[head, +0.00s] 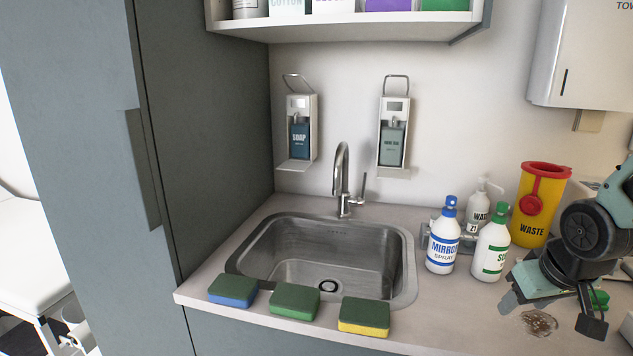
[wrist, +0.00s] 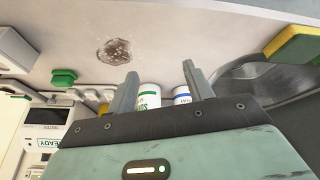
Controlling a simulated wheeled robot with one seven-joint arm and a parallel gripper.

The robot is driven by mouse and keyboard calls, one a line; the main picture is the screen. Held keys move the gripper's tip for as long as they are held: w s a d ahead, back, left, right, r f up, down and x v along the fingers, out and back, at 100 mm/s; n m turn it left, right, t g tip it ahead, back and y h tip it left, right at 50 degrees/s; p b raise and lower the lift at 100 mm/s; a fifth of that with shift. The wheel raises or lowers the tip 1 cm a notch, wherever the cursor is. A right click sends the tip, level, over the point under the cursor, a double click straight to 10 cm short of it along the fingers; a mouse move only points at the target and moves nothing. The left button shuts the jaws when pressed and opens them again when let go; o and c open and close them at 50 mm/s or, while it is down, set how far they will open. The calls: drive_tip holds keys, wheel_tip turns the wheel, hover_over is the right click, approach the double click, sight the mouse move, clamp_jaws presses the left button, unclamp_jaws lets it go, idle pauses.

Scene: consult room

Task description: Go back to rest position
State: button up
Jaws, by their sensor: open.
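My gripper (head: 549,316) is at the right side of the counter in the head view, with its fingers spread and nothing between them. It is above the counter, near a brown stain (head: 539,324). In the wrist view my gripper (wrist: 160,74) shows both fingers apart and empty. The stain (wrist: 114,51) lies on the bare counter beyond the fingertips there. A green object (head: 600,299) is partly hidden behind my gripper; a green object also shows in the wrist view (wrist: 63,77).
A blue-topped spray bottle (head: 443,241), a green-topped bottle (head: 491,250), a pump bottle (head: 477,212) and a yellow waste container (head: 538,207) stand left of my arm. Sponges (head: 233,291) (head: 295,301) (head: 364,316) line the front edge before the sink (head: 292,248).

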drive_tip(key=s+a+r+n+g+y, duration=0.1)
drive_tip(key=s+a+n+g, duration=0.3)
drive_tip(key=s+a, duration=1.4)
drive_tip(key=a+r+n, duration=0.1)
drive_tip(key=a+n, duration=0.2)
drive_tip(key=a, duration=0.1)
drive_tip(key=shift+s+r+g, duration=0.2)
drive_tip(key=shift+s+g, duration=0.1)
drive_tip(key=shift+g, duration=0.1)
